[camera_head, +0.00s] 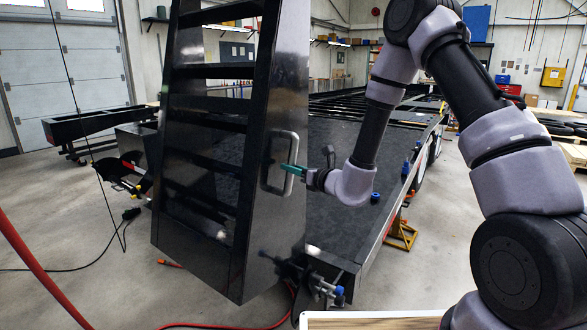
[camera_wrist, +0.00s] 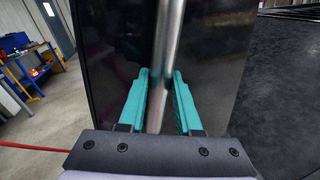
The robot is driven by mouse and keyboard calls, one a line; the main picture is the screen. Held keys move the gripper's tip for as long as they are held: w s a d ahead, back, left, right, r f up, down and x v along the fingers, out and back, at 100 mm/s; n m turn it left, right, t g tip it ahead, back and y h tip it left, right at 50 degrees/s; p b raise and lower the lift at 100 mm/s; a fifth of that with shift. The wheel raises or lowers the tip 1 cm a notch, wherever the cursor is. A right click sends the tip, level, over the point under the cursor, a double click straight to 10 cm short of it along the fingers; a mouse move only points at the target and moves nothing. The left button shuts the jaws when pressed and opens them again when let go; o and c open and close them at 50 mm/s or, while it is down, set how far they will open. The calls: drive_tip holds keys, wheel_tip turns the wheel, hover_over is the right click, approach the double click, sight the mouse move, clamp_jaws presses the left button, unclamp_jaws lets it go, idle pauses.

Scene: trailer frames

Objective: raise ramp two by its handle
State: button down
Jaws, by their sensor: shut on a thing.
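The ramp (camera_head: 285,85) is a tall black ladder-like frame with several rungs and a solid side plate. It stands steeply raised and slightly tilted at the end of the trailer. I see no number on it. Its metal handle (camera_head: 264,165) is a bar loop on the side plate. My gripper (camera_head: 290,169) reaches the handle from the right with its teal fingers. In the wrist view the fingers are on both sides of the handle bar (camera_wrist: 168,40), shut on it, with the dark ramp plate (camera_wrist: 110,50) behind.
The trailer's dark deck (camera_head: 340,170) extends behind and right of the ramp. A hinge or latch assembly (camera_head: 318,283) is at the ramp's lower right. A red hose (camera_head: 35,265) and dark cables lie at the left. A yellow stand (camera_head: 401,236) is beside the trailer.

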drive_tip(key=shift+s+a+f+n+g+y, duration=0.15)
drive_tip(key=shift+s+a+g, duration=0.05)
drive_tip(key=shift+s+a, duration=0.25)
drive_tip(key=shift+s+a+f+n+g+y, duration=0.1)
drive_tip(key=shift+s+a+n+g+y, duration=0.1)
drive_tip(key=shift+s+a, duration=0.2)
drive_tip(key=c, duration=1)
unclamp_jaws()
drive_tip(key=o, duration=0.4)
drive_tip(key=shift+s+a, duration=0.1)
drive_tip(key=shift+s, duration=0.05)
drive_tip(key=shift+w+d+r, duration=0.2)
drive_tip(key=shift+w+d, duration=0.05)
drive_tip(key=shift+w, duration=0.15)
